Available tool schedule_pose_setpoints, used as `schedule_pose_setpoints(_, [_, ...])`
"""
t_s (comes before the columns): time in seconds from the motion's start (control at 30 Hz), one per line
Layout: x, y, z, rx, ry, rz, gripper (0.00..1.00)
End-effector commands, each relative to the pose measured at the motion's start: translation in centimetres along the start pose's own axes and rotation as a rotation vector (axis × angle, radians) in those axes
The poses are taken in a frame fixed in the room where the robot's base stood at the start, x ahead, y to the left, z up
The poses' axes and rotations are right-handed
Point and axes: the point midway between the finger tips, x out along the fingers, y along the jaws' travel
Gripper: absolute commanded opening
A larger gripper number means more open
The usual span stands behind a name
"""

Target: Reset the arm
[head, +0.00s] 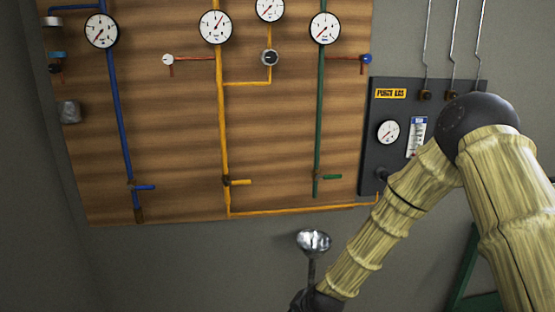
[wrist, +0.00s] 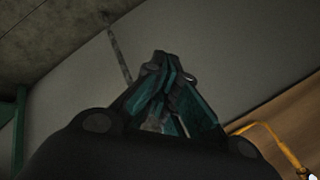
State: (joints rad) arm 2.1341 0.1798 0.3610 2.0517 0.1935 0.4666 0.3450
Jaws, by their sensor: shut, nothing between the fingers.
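My gripper (wrist: 163,62) shows in the wrist view, its dark fingers with teal inner faces meeting at the tips. It is shut and empty, with the plain grey wall beyond it and nothing touching it. In the head view my arm, in a tan ribbed sleeve, comes in from the right, bends at a dark round elbow and runs down left to the bottom edge.
A wooden board (head: 170,110) carries blue, yellow and green pipes, gauges and small valve handles. A dark purge gas panel (head: 400,100) is right of it, partly behind my arm. A shiny metal dome on a stem (head: 313,240) shows near my forearm. Bare wall lies lower left.

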Motion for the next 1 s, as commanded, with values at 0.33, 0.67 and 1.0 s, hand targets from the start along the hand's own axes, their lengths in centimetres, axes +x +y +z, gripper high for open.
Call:
schedule_pose_setpoints(0.33, [0.0,17.5,10.7,-0.209,-0.138,0.208,0.0])
schedule_pose_setpoints(0.67, [-5.8,32.5,20.4,-0.418,-0.321,0.375,0.0])
schedule_pose_setpoints(1.0, [-11.8,40.2,25.5,-0.546,-0.455,0.456,0.0])
